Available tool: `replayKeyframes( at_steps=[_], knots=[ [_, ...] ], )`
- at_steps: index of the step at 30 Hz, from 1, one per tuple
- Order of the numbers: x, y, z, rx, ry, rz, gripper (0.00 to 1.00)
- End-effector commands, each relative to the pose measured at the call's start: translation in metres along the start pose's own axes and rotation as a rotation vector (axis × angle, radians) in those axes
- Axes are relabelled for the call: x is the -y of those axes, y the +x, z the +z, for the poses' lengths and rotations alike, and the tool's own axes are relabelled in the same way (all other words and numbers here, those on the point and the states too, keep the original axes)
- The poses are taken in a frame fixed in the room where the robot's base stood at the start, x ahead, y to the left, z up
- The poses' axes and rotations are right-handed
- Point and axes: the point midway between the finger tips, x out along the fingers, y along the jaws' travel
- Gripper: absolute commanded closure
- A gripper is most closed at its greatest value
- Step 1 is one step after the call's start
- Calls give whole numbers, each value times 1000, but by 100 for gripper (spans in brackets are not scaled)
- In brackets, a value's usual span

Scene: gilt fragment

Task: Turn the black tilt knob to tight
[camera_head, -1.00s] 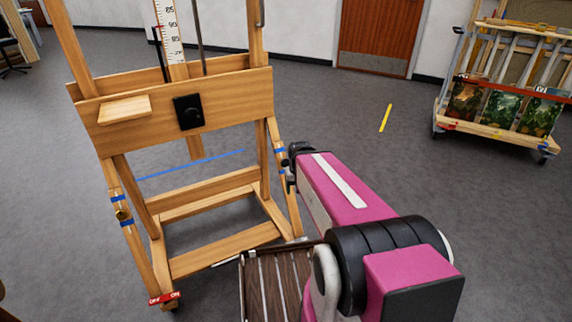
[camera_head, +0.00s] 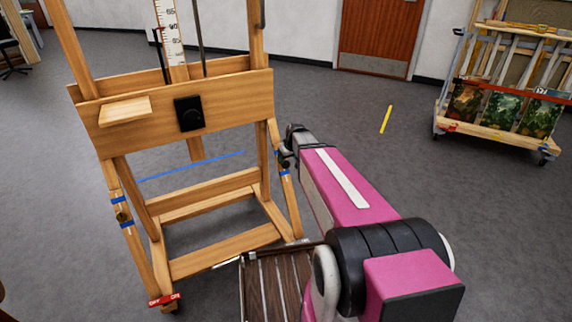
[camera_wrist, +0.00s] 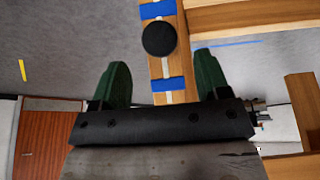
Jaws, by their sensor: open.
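In the wrist view a round black knob (camera_wrist: 159,38) sits on a slanted wooden strut (camera_wrist: 168,64) of the easel, between two bands of blue tape. My gripper (camera_wrist: 161,62) is open, with one green finger on each side of the strut, short of the knob in the picture. Nothing is between the fingers but the view of the strut; contact with it cannot be told. In the head view my gripper (camera_head: 288,158) is small and dark beside the right side strut of the wooden easel (camera_head: 228,95); the knob cannot be told apart there.
The easel's front board carries a black plate (camera_head: 188,113) and a small wooden ledge (camera_head: 125,109). A slatted dark wooden surface (camera_head: 278,280) is near my arm. A painting cart (camera_head: 505,110) stands far right, across open floor.

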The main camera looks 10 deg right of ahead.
Motion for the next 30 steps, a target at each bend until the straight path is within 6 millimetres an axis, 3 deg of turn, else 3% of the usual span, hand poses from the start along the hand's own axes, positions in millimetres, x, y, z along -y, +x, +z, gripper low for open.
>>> replayKeyframes(
  at_steps=[3,9,21,22,26,30],
  knots=[
    [0,22,-1,1,0,-1,31],
    [0,44,0,1,1,-1,31],
    [0,50,0,0,1,0,31],
    [0,50,0,0,1,0,34],
    [0,50,0,0,1,0,77],
    [0,50,0,0,2,0,80]
  ],
)
